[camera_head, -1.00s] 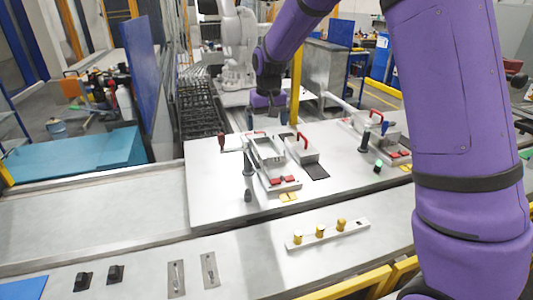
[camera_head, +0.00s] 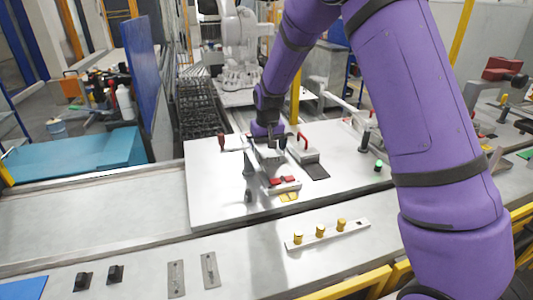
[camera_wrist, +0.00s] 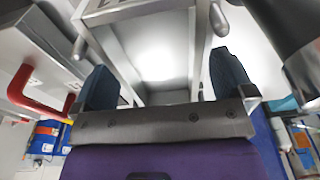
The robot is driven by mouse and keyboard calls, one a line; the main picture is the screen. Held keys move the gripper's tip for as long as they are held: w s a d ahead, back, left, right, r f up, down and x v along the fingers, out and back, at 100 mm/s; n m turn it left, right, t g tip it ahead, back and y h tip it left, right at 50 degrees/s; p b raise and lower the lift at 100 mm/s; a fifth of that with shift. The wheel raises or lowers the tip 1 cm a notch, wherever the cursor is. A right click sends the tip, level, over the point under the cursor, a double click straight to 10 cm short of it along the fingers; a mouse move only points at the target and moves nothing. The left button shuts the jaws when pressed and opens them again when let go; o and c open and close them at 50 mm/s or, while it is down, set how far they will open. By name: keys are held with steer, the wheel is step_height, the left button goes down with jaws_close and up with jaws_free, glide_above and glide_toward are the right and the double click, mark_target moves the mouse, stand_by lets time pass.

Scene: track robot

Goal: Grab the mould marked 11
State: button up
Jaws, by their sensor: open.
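My gripper (camera_head: 268,145) points down over a grey metal mould (camera_head: 272,168) on the white table, and hides part of it. In the wrist view my gripper (camera_wrist: 165,75) is open, with one dark finger near each side of the box-like mould (camera_wrist: 118,14) and its bright inside between them. I cannot tell whether the fingers touch it. Marks on its edge are cut off, so I cannot read an 11. A second grey block with a red handle (camera_head: 304,143) stands just to the right. This handle (camera_wrist: 35,95) is at the left in the wrist view.
A dark upright post (camera_head: 249,165) stands close to the left of the mould. Red clamps (camera_head: 282,180) lie at its front. A bar with yellow knobs (camera_head: 320,235) lies on the front ledge.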

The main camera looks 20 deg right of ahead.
steer(key=shift+r, duration=0.1)
steer(key=c, duration=1.3)
